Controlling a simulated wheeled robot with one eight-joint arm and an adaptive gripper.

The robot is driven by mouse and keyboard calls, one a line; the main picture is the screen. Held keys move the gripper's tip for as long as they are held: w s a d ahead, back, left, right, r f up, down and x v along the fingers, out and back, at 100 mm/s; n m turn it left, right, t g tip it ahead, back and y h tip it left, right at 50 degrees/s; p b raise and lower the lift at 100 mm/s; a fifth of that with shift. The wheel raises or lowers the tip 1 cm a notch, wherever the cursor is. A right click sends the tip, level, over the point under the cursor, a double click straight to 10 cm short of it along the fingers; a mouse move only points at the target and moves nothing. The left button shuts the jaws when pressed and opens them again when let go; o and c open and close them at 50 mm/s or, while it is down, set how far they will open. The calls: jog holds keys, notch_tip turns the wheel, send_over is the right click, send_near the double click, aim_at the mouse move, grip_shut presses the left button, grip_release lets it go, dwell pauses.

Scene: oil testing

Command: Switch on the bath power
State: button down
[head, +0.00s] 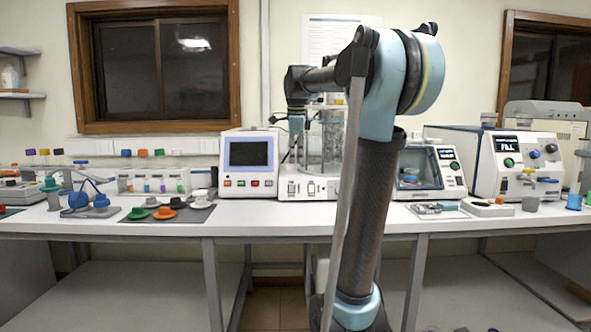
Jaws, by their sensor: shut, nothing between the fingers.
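The bath is a clear glass vessel (332,130) on a white base (304,189) on the bench, with small dark switches (311,189) on the base front. My own arm hides the right part of the bath. My gripper (292,156) hangs from my wrist at the left side of the glass, pointing down above the base, and is shut and empty. It appears apart from the switches. The fingertips are small and dark here, and I cannot tell which switch is the power or how it is set.
White instruments (506,160) stand on the right. Coloured lids lie on a dark mat (180,216). The bench front edge (270,228) is clear.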

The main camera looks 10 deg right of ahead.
jog(key=shift+r, duration=0.3)
jog(key=shift+w, duration=0.1)
jog(key=shift+w+r+t, duration=0.1)
jog(key=shift+w+t, duration=0.2)
send_near(291, 189)
notch_tip(291, 189, down, 4)
jog(key=s+d, duration=0.1)
jog(key=s, duration=0.2)
jog(key=shift+w+d+f, duration=0.1)
jog(key=shift+w+f, duration=0.2)
jog(key=shift+w, duration=0.35)
jog(key=shift+w+d+f, duration=0.1)
jog(key=shift+w+f, duration=0.2)
jog(key=shift+w, duration=0.35)
jog(key=shift+w+d+f, duration=0.1)
jog(key=shift+w+f, duration=0.15)
jog(key=shift+w, duration=0.35)
